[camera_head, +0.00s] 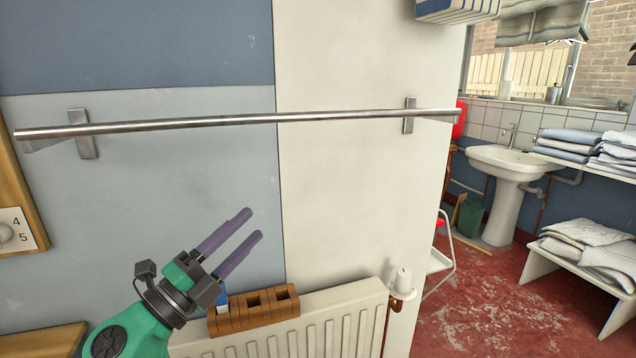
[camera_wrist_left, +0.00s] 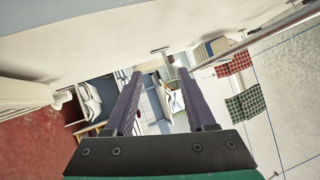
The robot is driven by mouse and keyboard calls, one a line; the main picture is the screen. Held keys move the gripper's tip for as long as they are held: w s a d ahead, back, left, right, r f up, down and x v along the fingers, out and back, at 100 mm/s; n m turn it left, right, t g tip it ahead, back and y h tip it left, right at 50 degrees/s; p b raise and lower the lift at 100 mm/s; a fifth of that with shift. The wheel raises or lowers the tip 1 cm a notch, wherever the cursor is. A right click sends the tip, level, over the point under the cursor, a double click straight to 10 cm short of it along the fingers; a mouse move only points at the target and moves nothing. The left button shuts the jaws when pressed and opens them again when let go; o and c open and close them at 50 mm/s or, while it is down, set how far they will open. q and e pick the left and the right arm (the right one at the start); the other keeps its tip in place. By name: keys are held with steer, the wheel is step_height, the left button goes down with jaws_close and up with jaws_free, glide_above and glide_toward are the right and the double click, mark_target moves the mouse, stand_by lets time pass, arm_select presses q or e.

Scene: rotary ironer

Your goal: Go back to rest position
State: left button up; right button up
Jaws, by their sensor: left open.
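My left gripper (camera_head: 242,238) is raised in front of the blue and grey wall, its two purple fingers apart and parallel, pointing up and to the right. It is empty and below the metal rail (camera_head: 240,119). In the left wrist view the left gripper (camera_wrist_left: 160,72) also shows open, with nothing between its fingers and the room far beyond them. My right gripper is in neither view.
A white radiator (camera_head: 300,325) stands below, with a brown wooden block (camera_head: 252,310) at its top. A white sink (camera_head: 514,165), folded linens (camera_head: 568,142) and a low white bench (camera_head: 590,270) are at the right. Red floor (camera_head: 480,300) is open between.

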arm_select(q)
steer(key=w+a+f+n+t+y, duration=0.2)
steer(key=a+f+n+y, duration=0.7)
steer(key=a+n+y, duration=0.6)
steer(key=s+f+n+g+y, duration=0.1)
steer(key=s+f+n+g, duration=0.2)
steer(key=f, duration=0.4)
steer(key=s+f+n+g, duration=0.2)
steer(key=f+n+g, duration=0.15)
steer(key=f, duration=0.25)
steer(key=s+d+f+n+g+h, duration=0.1)
steer(key=s+d+f+g, duration=0.1)
steer(key=s+f+g, duration=0.5)
steer(key=s+d+f+n+g+h, duration=0.2)
steer(key=s+d+f+g, duration=0.1)
steer(key=s+f, duration=0.7)
step_height(320, 180, down, 15)
steer(key=s+p, duration=0.1)
steer(key=p, duration=0.4)
steer(key=s+a+f+g+p, duration=0.1)
steer(key=s+a+f+p, duration=0.1)
steer(key=s+f, duration=0.4)
steer(key=s+a+f+g+p, duration=0.1)
steer(key=s+f, duration=0.5)
steer(key=s, duration=0.6)
steer(key=shift+a+f+y+p, duration=0.3)
steer(key=shift+a+f+p, duration=0.05)
steer(key=shift+p, duration=0.25)
steer(key=shift+m, duration=0.25)
